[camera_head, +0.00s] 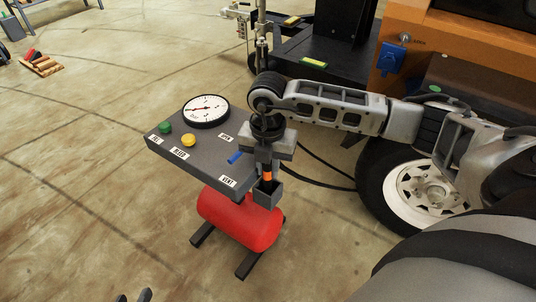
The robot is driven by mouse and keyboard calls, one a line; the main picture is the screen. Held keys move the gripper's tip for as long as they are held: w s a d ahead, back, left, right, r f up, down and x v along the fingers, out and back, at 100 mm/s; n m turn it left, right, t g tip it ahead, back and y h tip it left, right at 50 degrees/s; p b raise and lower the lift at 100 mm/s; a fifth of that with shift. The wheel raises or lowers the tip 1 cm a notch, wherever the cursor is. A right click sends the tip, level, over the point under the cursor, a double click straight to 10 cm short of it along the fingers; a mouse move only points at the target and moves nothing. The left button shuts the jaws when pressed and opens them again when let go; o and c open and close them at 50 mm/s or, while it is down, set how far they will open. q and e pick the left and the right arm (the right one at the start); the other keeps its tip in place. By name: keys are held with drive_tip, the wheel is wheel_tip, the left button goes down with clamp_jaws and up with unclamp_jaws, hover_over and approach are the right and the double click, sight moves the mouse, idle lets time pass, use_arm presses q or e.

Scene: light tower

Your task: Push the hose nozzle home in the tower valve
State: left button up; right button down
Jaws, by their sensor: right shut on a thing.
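My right gripper (268,160) comes in from the right and points down at the right corner of the grey panel. It is shut on the hose nozzle (267,177), a dark piece with an orange band. The nozzle stands roughly upright, and its lower end is over or inside a dark square socket (269,197) at the panel's corner. I cannot tell how deep it sits. I cannot tell whether this socket is the tower valve. My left gripper (132,296) shows only two fingertips, apart, at the bottom edge.
The panel (205,155) carries a dial gauge (206,109), a green button (165,128) and a yellow button (188,140). A red tank (240,222) is below. Dark hoses (325,181) run toward a wheel (420,190) of the orange machine (470,43).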

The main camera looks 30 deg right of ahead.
drive_tip(key=shift+f, duration=0.1)
drive_tip(key=shift+f, duration=0.3)
drive_tip(key=c, duration=1.3)
unclamp_jaws()
drive_tip(key=shift+r, duration=0.1)
